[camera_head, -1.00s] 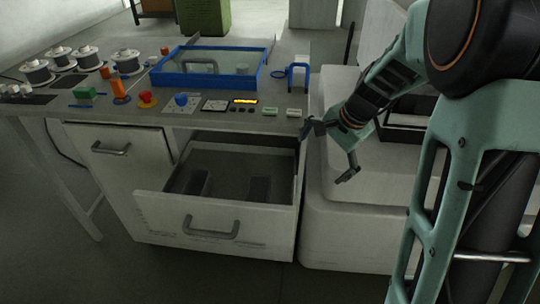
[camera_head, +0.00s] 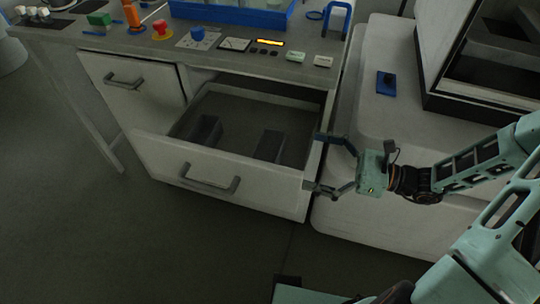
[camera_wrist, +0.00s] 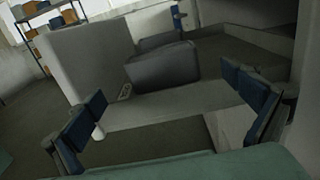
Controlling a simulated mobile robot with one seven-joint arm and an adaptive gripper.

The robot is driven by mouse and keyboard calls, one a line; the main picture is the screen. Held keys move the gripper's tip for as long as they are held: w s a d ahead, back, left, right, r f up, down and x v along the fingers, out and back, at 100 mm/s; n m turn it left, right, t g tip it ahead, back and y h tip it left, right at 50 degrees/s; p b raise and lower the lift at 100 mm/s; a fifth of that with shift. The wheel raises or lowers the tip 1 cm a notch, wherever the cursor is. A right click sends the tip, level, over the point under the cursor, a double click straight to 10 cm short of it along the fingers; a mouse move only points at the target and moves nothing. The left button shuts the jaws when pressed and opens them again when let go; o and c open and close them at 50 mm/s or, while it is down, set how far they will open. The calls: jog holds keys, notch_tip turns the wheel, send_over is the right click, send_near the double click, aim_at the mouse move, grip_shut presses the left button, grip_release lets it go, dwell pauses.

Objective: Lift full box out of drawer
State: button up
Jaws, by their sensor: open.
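The drawer (camera_head: 215,165) is pulled out of the white cabinet. Two dark grey boxes stand inside it, a left box (camera_head: 204,132) and a right box (camera_head: 269,146). I cannot tell which one is full. My gripper (camera_head: 314,162) is open and empty. In the head view it overlaps the drawer's right side, pointing left, with the right box beyond its fingertips. Its height over the drawer wall is unclear. In the wrist view the open fingers (camera_wrist: 163,86) frame a dark grey box-like shape (camera_wrist: 165,68), apart from them.
Above the drawer, the worktop carries a blue-framed tray (camera_head: 230,14), a red button (camera_head: 160,28) and small controls. A closed drawer (camera_head: 130,85) is at the left. A pale machine (camera_head: 375,125) with a small blue item (camera_head: 386,84) stands close on the right. The floor in front is clear.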

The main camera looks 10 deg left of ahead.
aim_at(281, 151)
jog(key=a, duration=0.5)
jog(key=shift+w+a+b, duration=0.3)
jog(key=shift+a+b, duration=0.05)
jog(key=shift+b, duration=0.05)
jog(key=a, duration=0.2)
jog(key=a+b, duration=0.1)
jog(key=a, duration=0.2)
jog(key=shift+w+r, duration=0.1)
jog(key=shift+r, duration=0.1)
